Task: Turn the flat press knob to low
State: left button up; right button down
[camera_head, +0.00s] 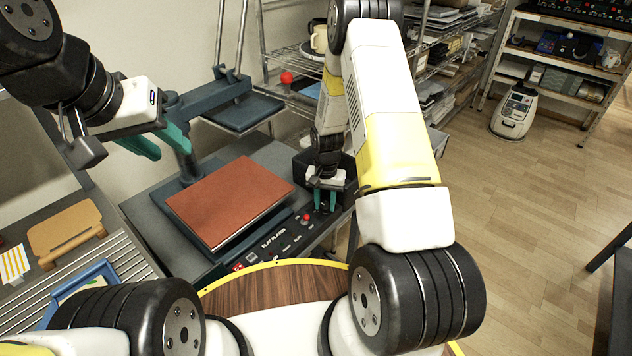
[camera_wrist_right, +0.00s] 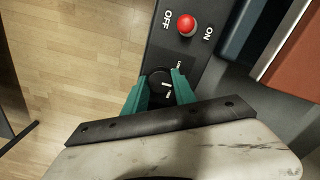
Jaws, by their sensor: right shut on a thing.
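The flat press has a red-brown plate (camera_head: 230,200) and a dark control panel (camera_head: 278,243) along its front. The press knob (camera_wrist_right: 160,84) is black and round with a pale mark, and it sits on the panel near a label that I cannot read fully. My right gripper (camera_wrist_right: 160,90) is shut on the knob, one teal finger on each side. In the head view the right gripper (camera_head: 325,200) points down at the panel's right end. My left gripper (camera_head: 160,145), with teal fingers, is held above and left of the plate; its finger gap is not clear.
A red switch (camera_wrist_right: 186,24) with OFF and ON labels sits beside the knob. A dark bin (camera_head: 345,165) is behind the right gripper. A wire shelf (camera_head: 290,95) stands at the back. Wooden floor (camera_head: 530,200) is open at the right.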

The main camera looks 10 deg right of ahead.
aim_at(325, 205)
jog(key=shift+n, duration=0.3)
jog(key=n, duration=0.9)
jog(key=shift+n, duration=0.3)
dwell(0.4)
jog(key=c, duration=1)
grip_release()
jog(key=shift+r, duration=3.95)
